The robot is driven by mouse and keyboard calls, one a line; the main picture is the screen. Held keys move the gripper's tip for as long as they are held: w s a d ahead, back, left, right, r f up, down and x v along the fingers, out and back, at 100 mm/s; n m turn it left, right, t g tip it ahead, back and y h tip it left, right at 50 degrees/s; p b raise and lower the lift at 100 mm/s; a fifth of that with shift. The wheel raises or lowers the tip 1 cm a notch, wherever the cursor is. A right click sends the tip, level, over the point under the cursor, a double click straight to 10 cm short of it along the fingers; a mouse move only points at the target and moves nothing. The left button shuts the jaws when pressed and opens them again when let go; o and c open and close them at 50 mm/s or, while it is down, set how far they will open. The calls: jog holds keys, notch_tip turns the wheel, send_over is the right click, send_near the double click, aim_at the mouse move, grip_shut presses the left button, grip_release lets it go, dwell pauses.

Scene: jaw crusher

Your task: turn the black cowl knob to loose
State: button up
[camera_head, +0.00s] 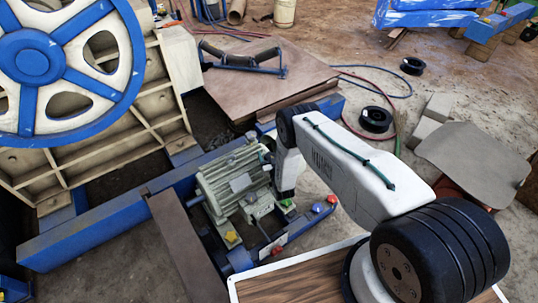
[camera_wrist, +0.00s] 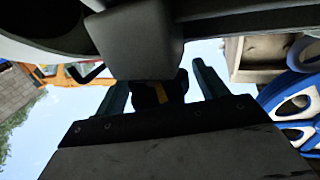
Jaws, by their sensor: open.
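The black cowl knob appears to be the dark rounded part with a yellow-orange mark (camera_wrist: 160,92) between my gripper's fingers in the wrist view. My gripper (camera_wrist: 160,74) is open, with one finger on each side of this part. I cannot tell whether the fingers touch it. In the head view my arm comes from the right and my gripper (camera_head: 285,192) points down beside the right end of the grey finned motor (camera_head: 234,180). The black knob is hidden or too small to make out there.
Yellow (camera_head: 231,237), red (camera_head: 277,250) and blue (camera_head: 317,207) knobs sit near the motor. A big blue-and-white flywheel (camera_head: 37,59) stands at left. Blue frame beams (camera_head: 100,228) run beside the motor. A dark block (camera_wrist: 135,40) is close in the wrist view.

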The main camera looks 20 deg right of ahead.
jog(key=c, duration=1)
jog(key=shift+n+y, duration=0.4)
jog(key=shift+y, duration=0.2)
jog(key=n+y, duration=0.1)
jog(key=y, duration=0.1)
jog(key=n+g+y, duration=0.1)
jog(key=n+y, duration=0.1)
jog(key=n+g+y, duration=0.1)
jog(key=y, duration=0.2)
jog(key=shift+a+n, duration=0.3)
jog(key=n+g+y, duration=0.1)
jog(key=y, duration=0.1)
jog(key=n+g+y, duration=0.4)
jog(key=shift+s+a, duration=0.3)
jog(key=shift+a, duration=0.05)
jog(key=shift+n+g+y, duration=0.3)
jog(key=o, duration=1)
jog(key=shift+a, duration=0.1)
